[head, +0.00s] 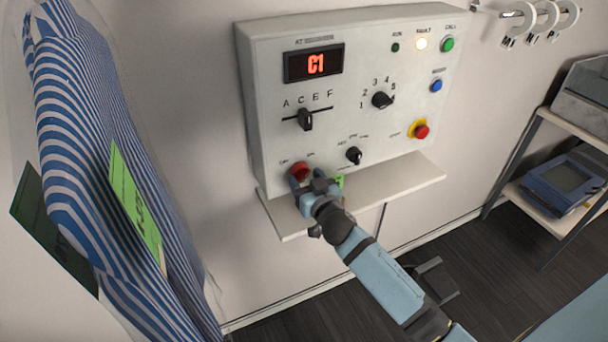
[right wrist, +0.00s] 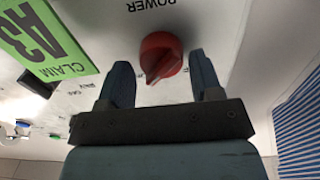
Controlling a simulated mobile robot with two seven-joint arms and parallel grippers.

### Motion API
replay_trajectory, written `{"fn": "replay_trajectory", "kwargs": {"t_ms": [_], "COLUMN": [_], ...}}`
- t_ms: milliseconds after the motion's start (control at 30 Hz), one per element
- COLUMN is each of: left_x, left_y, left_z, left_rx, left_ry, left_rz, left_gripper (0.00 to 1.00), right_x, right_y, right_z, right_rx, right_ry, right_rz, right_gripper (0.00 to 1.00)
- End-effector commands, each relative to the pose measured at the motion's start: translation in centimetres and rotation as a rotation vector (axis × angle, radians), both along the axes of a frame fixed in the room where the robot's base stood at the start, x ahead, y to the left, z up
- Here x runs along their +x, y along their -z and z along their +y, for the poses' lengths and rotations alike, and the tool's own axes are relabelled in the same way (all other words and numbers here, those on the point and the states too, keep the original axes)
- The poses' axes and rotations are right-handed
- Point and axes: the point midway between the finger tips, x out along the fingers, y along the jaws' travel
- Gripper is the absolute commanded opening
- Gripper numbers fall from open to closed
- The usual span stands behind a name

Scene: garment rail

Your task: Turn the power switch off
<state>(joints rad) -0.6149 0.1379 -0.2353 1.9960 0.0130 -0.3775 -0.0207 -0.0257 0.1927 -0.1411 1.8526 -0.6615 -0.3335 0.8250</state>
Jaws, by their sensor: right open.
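The power switch is a red rotary knob (head: 299,171) at the lower left of the white control panel (head: 272,95). In the right wrist view the red knob (right wrist: 161,57) shows below the upside-down word POWER, with its grip ridge slanted. My right gripper (head: 312,184) is at the knob, just below it in the head view. In the right wrist view its two fingers (right wrist: 160,80) are open, one on each side of the knob, with gaps visible; I cannot tell whether either touches it. My left gripper is not in view.
A green claim tag (right wrist: 45,38) is beside the knob. Striped garments (head: 85,130) hang at left.

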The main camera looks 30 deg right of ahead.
Motion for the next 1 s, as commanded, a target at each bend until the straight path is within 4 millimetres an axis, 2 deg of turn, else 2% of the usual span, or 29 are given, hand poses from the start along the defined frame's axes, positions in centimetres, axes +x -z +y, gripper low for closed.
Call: {"fn": "replay_trajectory", "kwargs": {"t_ms": [167,433,467,600,1000], "left_x": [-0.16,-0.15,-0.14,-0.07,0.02], "left_y": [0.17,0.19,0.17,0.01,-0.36], "left_z": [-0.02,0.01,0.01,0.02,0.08], "left_rx": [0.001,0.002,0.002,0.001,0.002], "left_ry": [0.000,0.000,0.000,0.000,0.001], "left_rz": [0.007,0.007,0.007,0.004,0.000], "left_gripper": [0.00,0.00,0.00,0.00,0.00], "right_x": [1.25,1.37,1.37,1.36,1.34], "right_y": [-0.03,0.01,0.01,0.01,-0.01], "right_z": [-0.05,-0.06,-0.06,-0.07,-0.10], "right_rx": [0.000,0.000,0.000,0.000,-0.057], "right_ry": [0.000,0.000,0.000,0.000,0.000], "right_rz": [0.000,0.000,0.000,0.000,0.004], "right_gripper": [0.59,0.59,0.57,0.25,0.25]}}
